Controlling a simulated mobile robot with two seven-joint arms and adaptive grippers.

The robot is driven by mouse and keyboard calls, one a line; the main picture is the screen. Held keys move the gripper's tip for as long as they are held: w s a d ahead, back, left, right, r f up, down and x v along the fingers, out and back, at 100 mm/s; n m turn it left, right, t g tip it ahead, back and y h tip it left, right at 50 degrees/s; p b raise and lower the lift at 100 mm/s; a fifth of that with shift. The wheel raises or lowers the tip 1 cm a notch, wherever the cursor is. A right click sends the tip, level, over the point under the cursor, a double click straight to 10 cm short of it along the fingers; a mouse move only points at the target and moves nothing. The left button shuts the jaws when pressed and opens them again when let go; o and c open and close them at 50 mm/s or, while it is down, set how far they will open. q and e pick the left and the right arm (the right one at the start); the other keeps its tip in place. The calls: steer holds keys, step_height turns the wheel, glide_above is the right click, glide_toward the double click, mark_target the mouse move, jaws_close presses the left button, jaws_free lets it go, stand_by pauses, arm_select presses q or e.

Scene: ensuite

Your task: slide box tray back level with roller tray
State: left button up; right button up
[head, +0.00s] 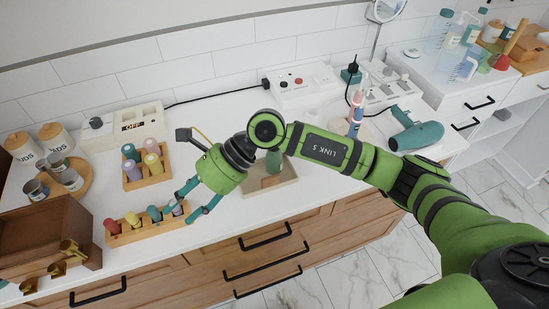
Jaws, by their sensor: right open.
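A long, low wooden tray (124,240) with a row of small coloured pieces lies near the counter's front edge. A second, squarer wooden tray (146,182) with several upright coloured roller-like cylinders stands farther back. I cannot tell for certain which is the box tray; the rear one looks like the roller tray. My right gripper (186,208) is open at the right end of the front tray. Its teal fingers are spread on either side of a purple piece (177,207); contact cannot be made out. My left gripper is out of view.
A dark wooden box (38,226) with brass fittings (68,248) stands left of the front tray. A round tray of metal cups (73,180) is behind it. A beige tray (286,184) lies partly behind my right arm. Bare counter lies between the trays.

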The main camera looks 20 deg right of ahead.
steer(key=w+d+f+n+h, duration=0.2)
steer(key=w+d+f+h, duration=0.25)
steer(key=d, duration=0.45)
steer(key=t+h, duration=0.2)
steer(key=h, duration=0.5)
glide_above(275, 177)
steer(key=shift+r+y, duration=0.25)
steer(key=shift+f, duration=0.1)
steer(key=shift+f+p, duration=0.3)
steer(key=shift+f, duration=0.05)
step_height(275, 177, down, 5)
steer(key=shift+f+p, duration=0.2)
steer(key=shift+p, duration=0.75)
steer(key=shift+f, duration=0.4)
jaws_close()
